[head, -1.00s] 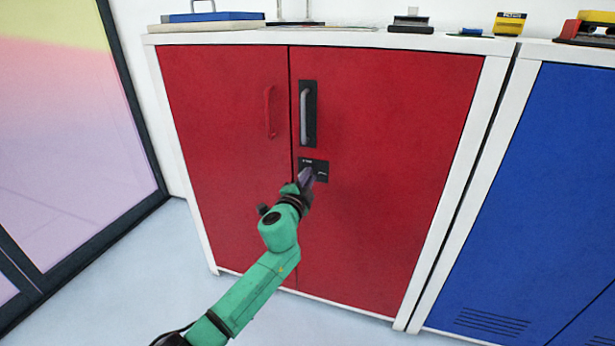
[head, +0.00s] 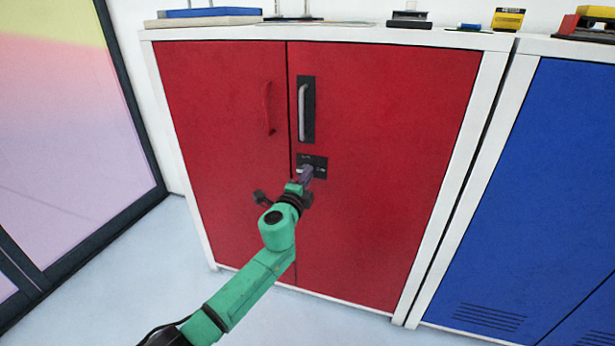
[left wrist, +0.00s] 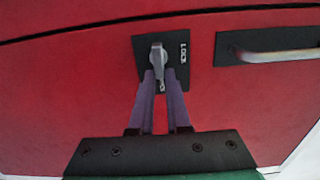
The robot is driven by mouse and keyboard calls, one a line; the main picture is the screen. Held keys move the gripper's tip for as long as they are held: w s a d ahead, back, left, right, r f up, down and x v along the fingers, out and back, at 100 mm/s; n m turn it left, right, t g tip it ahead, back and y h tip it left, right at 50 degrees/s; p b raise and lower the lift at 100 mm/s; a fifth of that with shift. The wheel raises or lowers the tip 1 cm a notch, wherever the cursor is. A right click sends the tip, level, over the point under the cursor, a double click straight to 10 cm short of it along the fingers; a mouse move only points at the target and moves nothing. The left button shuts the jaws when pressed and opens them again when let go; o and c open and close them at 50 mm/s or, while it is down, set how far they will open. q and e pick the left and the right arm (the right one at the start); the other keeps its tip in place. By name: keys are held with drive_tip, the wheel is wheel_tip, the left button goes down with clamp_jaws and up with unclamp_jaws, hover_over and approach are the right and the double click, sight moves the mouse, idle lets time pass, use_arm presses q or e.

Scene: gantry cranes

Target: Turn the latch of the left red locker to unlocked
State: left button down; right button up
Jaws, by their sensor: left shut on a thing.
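The red locker (head: 390,120) has two doors. On its right door a black latch plate (head: 320,160) sits below the door handle. The left wrist view shows the plate (left wrist: 204,50) with the word LOCK and a grey latch knob (left wrist: 158,55). My left gripper (head: 306,173) is at the plate, its fingertips (left wrist: 159,76) shut on the latch knob from both sides. The fingers hide part of the plate and the rest of its lettering. My right gripper is not in view.
A grey handle on a black plate (head: 311,110) is just above the latch. A red handle (head: 267,108) is on the left door. A blue locker (head: 540,180) stands to the right. Several items lie on the locker top. A glazed door (head: 70,110) is at the left.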

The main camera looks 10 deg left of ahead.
use_arm(q)
drive_tip(key=c, duration=0.9)
unclamp_jaws()
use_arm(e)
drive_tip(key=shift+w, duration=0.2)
use_arm(q)
drive_tip(key=s, duration=0.5)
drive_tip(key=s+p, duration=0.1)
drive_tip(key=s, duration=0.3)
drive_tip(key=s+a+p, duration=0.1)
drive_tip(key=s, duration=0.4)
drive_tip(key=shift+s, duration=0.3)
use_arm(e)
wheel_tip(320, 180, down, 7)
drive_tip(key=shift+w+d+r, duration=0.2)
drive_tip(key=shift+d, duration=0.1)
